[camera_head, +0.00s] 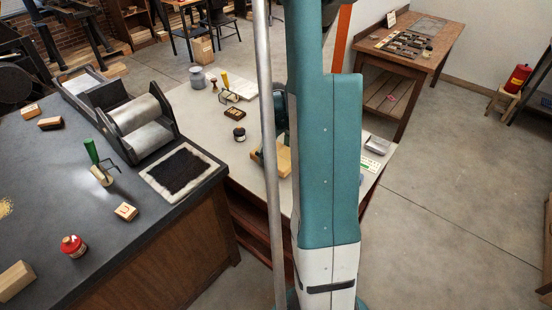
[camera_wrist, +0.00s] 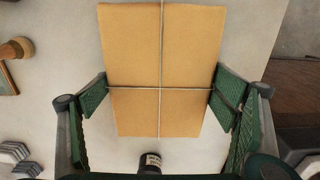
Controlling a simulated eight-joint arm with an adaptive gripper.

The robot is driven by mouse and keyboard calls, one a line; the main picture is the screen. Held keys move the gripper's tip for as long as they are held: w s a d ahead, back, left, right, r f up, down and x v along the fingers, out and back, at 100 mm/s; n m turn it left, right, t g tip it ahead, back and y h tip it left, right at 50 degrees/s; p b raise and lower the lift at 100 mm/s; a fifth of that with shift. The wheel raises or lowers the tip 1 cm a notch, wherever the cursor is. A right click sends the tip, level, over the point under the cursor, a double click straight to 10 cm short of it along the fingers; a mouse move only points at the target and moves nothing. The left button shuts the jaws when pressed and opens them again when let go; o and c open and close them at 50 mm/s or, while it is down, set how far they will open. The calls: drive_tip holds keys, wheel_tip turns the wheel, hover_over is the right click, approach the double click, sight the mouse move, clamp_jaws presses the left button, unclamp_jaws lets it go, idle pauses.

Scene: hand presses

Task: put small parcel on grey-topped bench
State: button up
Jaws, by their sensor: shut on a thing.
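The small parcel (camera_wrist: 140,60) is a tan box tied crosswise with string. In the wrist view it lies between the green pads of my gripper (camera_wrist: 160,94), which is shut on its two sides. In the head view the parcel (camera_head: 285,161) shows partly past my arm, which hides the rest. The grey-topped bench (camera_head: 215,138) has a pale top and stands in the middle of the head view. Its pale top (camera_wrist: 45,110) fills most of the wrist view beneath the parcel. I cannot tell whether the parcel touches the bench top.
A small dark jar (camera_wrist: 150,163) is close to the parcel's near edge. A round-knobbed wooden tool (camera_wrist: 18,47) and grey metal pieces (camera_wrist: 14,152) are at the left. A dark-topped bench (camera_head: 150,222) with rollers (camera_head: 140,115) stands left. The bench's left part has some bare room.

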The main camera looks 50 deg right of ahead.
sight(276, 154)
drive_tip(key=shift+f, duration=0.95)
drive_tip(key=shift+f, duration=0.1)
drive_tip(key=o, duration=1.3)
drive_tip(key=shift+r+p, duration=0.7)
drive_tip(key=shift+r, duration=5.45)
drive_tip(key=shift+a, duration=0.1)
